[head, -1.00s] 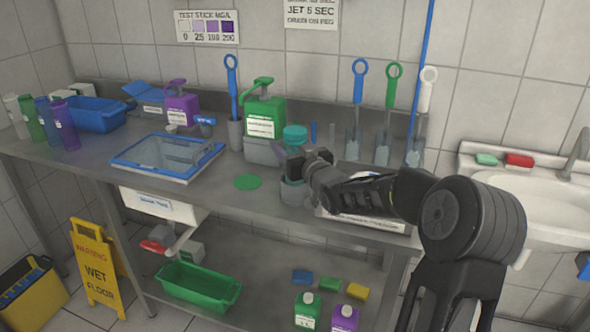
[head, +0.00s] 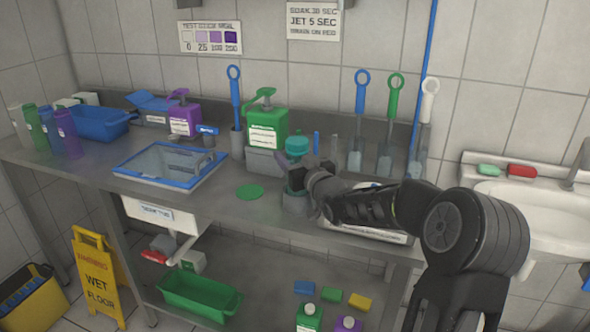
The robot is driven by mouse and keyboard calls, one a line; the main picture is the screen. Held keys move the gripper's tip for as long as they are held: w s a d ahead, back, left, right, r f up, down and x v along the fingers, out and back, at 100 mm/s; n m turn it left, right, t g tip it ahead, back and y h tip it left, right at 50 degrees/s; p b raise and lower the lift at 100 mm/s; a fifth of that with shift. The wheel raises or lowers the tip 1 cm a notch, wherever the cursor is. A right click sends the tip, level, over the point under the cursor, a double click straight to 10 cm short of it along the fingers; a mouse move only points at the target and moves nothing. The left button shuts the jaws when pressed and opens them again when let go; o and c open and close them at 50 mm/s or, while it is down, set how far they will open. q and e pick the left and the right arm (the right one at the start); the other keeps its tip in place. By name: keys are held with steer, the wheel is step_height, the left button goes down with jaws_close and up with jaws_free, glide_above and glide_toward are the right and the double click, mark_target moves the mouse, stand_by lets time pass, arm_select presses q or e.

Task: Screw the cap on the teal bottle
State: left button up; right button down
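A teal piece (head: 297,146), a bottle top or its cap, stands upright near the front of the steel counter, in front of the green pump jug. Below it is a grey round base or holder (head: 296,205). My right gripper (head: 297,180) comes in from the right and sits between the teal piece and the grey base, covering what lies between them. Whether its fingers grip anything is hidden. I cannot make out a separate loose cap. My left gripper is not in view.
A flat green disc (head: 250,192) lies just left on the counter. A blue-rimmed tray (head: 170,165) is farther left. A sink (head: 525,210) is at far right.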

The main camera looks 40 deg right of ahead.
step_height(320, 180, up, 10)
steer(key=shift+r, duration=0.1)
stand_by(0.4)
stand_by(0.4)
steer(key=c, duration=1.1)
jaws_free()
jaws_close()
